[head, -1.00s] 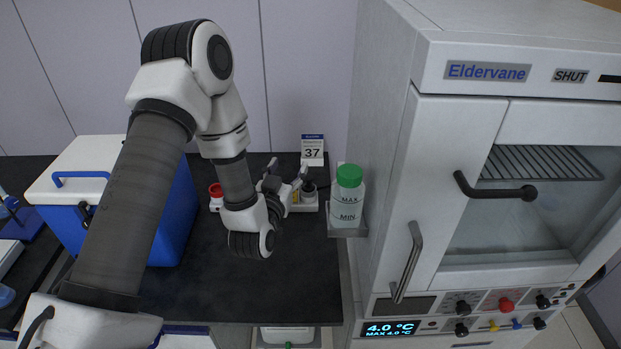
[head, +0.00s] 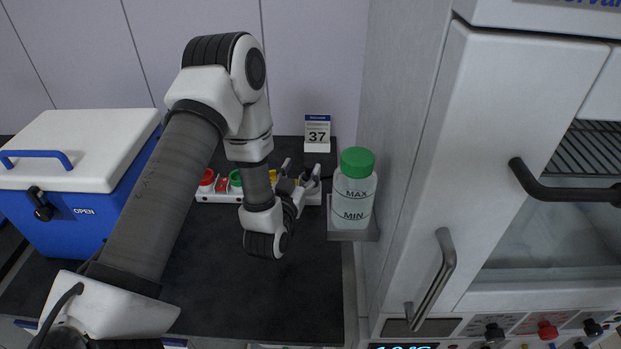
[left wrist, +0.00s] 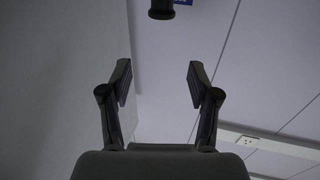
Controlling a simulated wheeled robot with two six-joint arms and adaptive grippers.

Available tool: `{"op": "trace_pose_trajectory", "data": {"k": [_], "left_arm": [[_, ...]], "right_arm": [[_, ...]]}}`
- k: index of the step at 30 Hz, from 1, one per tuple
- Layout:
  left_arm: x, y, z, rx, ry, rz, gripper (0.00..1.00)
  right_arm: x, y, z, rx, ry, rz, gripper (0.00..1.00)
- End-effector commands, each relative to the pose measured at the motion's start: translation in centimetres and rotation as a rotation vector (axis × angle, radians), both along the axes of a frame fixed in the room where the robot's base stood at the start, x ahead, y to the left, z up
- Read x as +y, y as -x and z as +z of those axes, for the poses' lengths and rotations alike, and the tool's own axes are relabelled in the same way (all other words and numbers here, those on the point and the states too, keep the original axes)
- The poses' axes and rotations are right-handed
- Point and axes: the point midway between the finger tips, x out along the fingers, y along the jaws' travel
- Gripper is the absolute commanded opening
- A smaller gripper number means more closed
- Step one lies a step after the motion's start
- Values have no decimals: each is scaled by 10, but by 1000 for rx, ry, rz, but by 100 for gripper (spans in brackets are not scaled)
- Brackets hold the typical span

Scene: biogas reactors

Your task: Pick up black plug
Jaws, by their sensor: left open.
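A white rack (head: 215,197) stands at the back of the dark bench, with a red plug (head: 207,178), a green plug (head: 235,178) and a yellow piece (head: 273,177) on it. My left gripper (head: 301,168) is over the rack's right end, and I cannot pick out the black plug behind it in the head view. In the left wrist view, a dark round-ended piece (left wrist: 161,9), likely the black plug, shows at the top edge, partly cut off. It is beyond the fingertips and in line with the gap between them. My left gripper (left wrist: 159,78) is open and empty. My right gripper is not in view.
A bottle with a green cap (head: 357,162) stands on a small shelf (head: 352,236) right of the rack. The white cabinet (head: 415,150) rises beyond it. A blue cooler (head: 75,225) with a white lid is at left. A calendar card (head: 317,135) stands behind the rack.

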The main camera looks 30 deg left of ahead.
Motion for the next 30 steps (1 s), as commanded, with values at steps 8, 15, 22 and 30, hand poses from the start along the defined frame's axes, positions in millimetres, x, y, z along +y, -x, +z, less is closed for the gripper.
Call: {"op": "trace_pose_trajectory", "data": {"k": [8,15,22,30], "left_arm": [[5,-16,-44,-5,0,1,61],[14,-46,-44,-5,-1,1,61],[22,-72,-47,-1,0,1,61],[22,-72,-48,-1,0,1,22]], "right_arm": [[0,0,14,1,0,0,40],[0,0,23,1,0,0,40],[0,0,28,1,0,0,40],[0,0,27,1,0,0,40]]}}
